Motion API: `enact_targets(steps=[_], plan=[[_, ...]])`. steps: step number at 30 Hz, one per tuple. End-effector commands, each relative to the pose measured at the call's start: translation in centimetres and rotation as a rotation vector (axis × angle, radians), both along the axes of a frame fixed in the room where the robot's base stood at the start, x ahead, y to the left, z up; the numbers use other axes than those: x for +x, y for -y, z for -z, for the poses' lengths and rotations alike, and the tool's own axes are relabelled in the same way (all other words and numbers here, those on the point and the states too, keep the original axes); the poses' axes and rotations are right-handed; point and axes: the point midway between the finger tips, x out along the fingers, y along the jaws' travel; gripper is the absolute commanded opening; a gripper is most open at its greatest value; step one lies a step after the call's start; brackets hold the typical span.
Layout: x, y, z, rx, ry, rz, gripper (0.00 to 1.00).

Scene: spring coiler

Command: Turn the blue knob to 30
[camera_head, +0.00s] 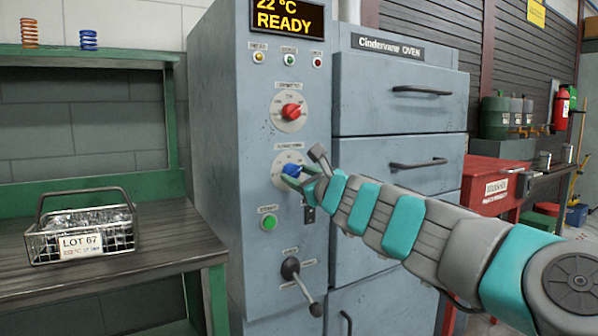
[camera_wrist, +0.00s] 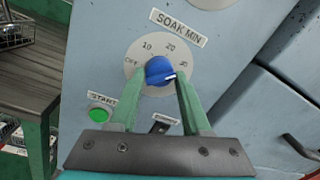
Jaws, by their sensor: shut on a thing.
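The blue knob (camera_wrist: 158,68) sits on a round pale dial under the label SOAK MIN. The dial reads OFF, 10, 20 and, at its right edge, a number that looks like 30. In the head view the blue knob (camera_head: 291,170) is partly covered by my gripper (camera_head: 298,178).
A red knob (camera_head: 292,111) is above, a green start button (camera_head: 269,222) below left, and a black lever (camera_head: 291,268) lower. The display (camera_head: 287,18) reads 22 °C READY. A wire basket (camera_head: 82,237) stands on the left bench. Oven drawers (camera_head: 400,105) are to the right.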

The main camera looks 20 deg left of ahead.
Motion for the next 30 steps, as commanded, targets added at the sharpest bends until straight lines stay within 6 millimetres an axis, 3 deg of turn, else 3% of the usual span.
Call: enact_targets(steps=[19, 20, 26, 30], plan=[[-0.07, -0.21, 0.18, 0.028, -0.037, -0.002, 0.00], [-0.06, -0.21, 0.17, 0.028, -0.037, -0.002, 0.51], [-0.06, -0.14, 0.08, 0.029, -0.036, -0.001, 0.73], [-0.04, -0.09, 0.04, 0.029, -0.036, 0.000, 0.75]])
